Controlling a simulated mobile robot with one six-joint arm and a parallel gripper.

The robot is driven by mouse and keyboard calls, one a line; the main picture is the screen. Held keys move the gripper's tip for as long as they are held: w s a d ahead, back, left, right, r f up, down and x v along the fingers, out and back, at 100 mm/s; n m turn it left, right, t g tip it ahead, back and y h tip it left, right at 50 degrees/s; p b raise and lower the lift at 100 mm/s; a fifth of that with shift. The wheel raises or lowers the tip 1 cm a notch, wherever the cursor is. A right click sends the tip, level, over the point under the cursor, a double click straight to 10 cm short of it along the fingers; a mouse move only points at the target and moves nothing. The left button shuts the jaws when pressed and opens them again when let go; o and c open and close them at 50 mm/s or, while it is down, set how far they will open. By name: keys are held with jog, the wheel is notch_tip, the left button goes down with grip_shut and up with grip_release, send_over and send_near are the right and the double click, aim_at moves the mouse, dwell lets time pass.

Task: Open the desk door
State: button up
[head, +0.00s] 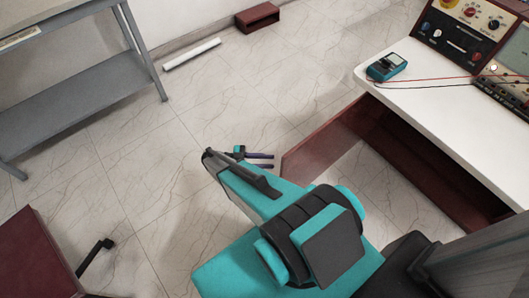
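The desk (455,125) has a white top and stands at the right. Its reddish-brown door (322,143) stands swung out from the desk's front, hinged side near the far corner, free edge toward the left. My gripper (274,161) is small in view, beyond my teal arm, just left of the door's free edge. Its two dark fingers point right and look apart, with nothing seen between them. I cannot tell whether a fingertip touches the door. My arm hides part of the door's lower side.
A teal multimeter (386,67) with leads and an instrument panel (465,30) are on the desktop. A grey metal table (75,85) stands at the upper left. A brown box (257,17) and white bar (192,54) lie by the wall. The middle floor is clear.

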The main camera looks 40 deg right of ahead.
jog(key=s, duration=0.1)
jog(key=s+a, duration=0.1)
jog(key=s, duration=0.1)
jog(key=shift+s+a+f, duration=0.1)
jog(key=shift+s+a, duration=0.3)
